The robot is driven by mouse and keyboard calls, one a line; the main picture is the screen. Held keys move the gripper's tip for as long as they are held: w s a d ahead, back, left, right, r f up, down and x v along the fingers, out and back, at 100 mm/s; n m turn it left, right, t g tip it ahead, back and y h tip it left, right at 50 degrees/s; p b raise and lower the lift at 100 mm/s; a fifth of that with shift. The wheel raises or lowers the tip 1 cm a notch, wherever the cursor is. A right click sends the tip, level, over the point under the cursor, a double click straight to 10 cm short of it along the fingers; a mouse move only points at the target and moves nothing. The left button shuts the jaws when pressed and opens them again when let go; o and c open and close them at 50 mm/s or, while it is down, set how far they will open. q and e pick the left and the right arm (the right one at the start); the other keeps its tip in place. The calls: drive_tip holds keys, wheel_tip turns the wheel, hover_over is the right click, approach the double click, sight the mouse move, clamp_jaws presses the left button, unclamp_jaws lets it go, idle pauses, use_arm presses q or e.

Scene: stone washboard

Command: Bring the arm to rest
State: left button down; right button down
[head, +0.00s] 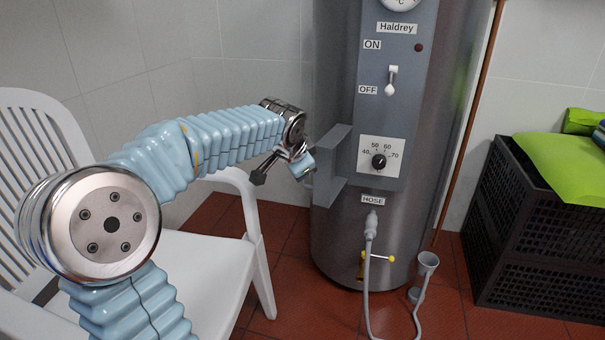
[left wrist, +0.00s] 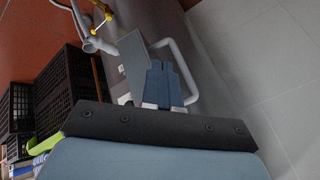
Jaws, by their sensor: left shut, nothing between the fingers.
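My left arm comes in from the left, bent at the elbow. My left gripper (head: 308,174) is shut and empty, just left of a grey angled plate (head: 333,158) on the front of the steel boiler (head: 336,60). I cannot tell whether it touches the plate. In the left wrist view the closed fingers (left wrist: 162,68) are beside the same plate (left wrist: 132,62). The boiler's panel has a white lever (head: 391,80) pointing down by OFF and a black dial (head: 379,161). My right gripper is not in view.
A grey hose (head: 367,270) hangs from the HOSE outlet, beside a yellow-and-white tap handle (head: 377,258). A white plastic chair (head: 205,270) stands under my left arm. A black crate (head: 525,235) with a green cloth (head: 565,165) stands right.

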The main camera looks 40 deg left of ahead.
use_arm(q)
drive_tip(key=a+v, duration=0.1)
drive_tip(key=v, duration=0.7)
drive_tip(key=shift+s+p, duration=0.2)
drive_tip(key=shift+p, duration=0.2)
drive_tip(key=w+d+f+h, duration=0.1)
drive_tip(key=w+d+f, duration=0.2)
drive_tip(key=f, duration=0.3)
drive_tip(key=w+d+f+g+h+p, duration=0.1)
drive_tip(key=w+d+f, duration=0.1)
drive_tip(key=d+f, duration=0.3)
drive_tip(key=w+d+f+h, duration=0.1)
drive_tip(key=w+d+f, duration=0.15)
drive_tip(key=f, duration=0.45)
drive_tip(key=s+d+f+n+g+h+p, duration=0.1)
drive_tip(key=d+f, duration=0.3)
drive_tip(key=f, duration=0.2)
drive_tip(key=s+d+f+g+h, duration=0.1)
drive_tip(key=d+f, duration=0.3)
drive_tip(key=f, duration=0.3)
drive_tip(key=s+d+f+n+g+h+p, duration=0.1)
drive_tip(key=s+d+f+n, duration=0.1)
drive_tip(key=s+d+f, duration=0.4)
drive_tip(key=s+d+f+n+g+h+p, duration=0.1)
drive_tip(key=s+d+f, duration=0.5)
drive_tip(key=s+f, duration=0.6)
drive_tip(key=shift+s+n+g, duration=0.4)
drive_tip(key=shift+n+g, duration=0.1)
drive_tip(key=shift+n, duration=0.6)
